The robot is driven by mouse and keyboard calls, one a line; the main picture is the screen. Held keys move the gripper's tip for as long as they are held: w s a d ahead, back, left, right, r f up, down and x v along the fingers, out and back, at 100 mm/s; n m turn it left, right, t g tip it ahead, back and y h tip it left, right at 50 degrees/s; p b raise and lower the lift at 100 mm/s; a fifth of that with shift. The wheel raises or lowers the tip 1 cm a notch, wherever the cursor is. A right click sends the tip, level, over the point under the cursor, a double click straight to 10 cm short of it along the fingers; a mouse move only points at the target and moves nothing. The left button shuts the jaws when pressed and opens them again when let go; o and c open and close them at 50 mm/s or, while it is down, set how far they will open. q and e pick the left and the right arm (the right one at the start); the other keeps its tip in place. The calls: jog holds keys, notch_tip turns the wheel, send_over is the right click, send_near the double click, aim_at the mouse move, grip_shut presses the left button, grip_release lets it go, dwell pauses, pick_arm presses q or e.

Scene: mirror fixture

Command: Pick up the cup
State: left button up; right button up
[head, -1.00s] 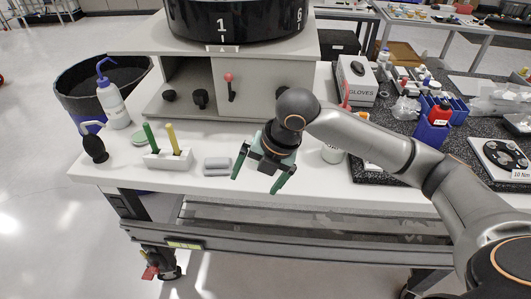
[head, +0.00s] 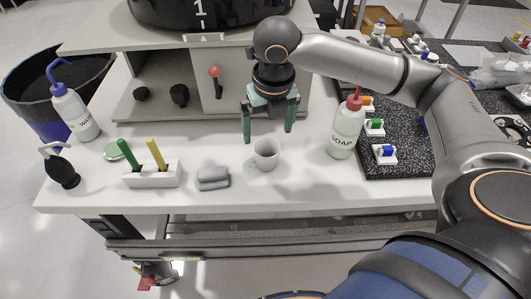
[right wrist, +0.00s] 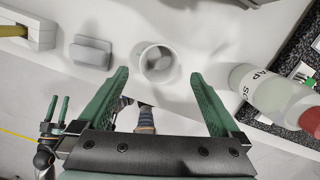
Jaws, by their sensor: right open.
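In the right wrist view the cup (right wrist: 158,64) lies just beyond and between the spread fingertips (right wrist: 160,76). No finger visibly touches it. What looks like my left gripper (right wrist: 57,108) shows small at lower left in that view. Its jaw state is unclear.
A grey block (head: 213,178) and a white holder (head: 153,175) with green and yellow sticks are to the left. A cabinet (head: 245,75) stands behind. The front strip is clear.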

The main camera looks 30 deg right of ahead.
aim_at(267, 148)
jog(key=shift+w+f, duration=0.2)
jog(key=shift+f, duration=1.7)
jog(key=shift+w+f, duration=0.15)
jog(key=shift+f, duration=1.7)
jog(key=shift+c, duration=0.2)
jog(key=c, duration=1.2)
jog(key=shift+r, duration=0.1)
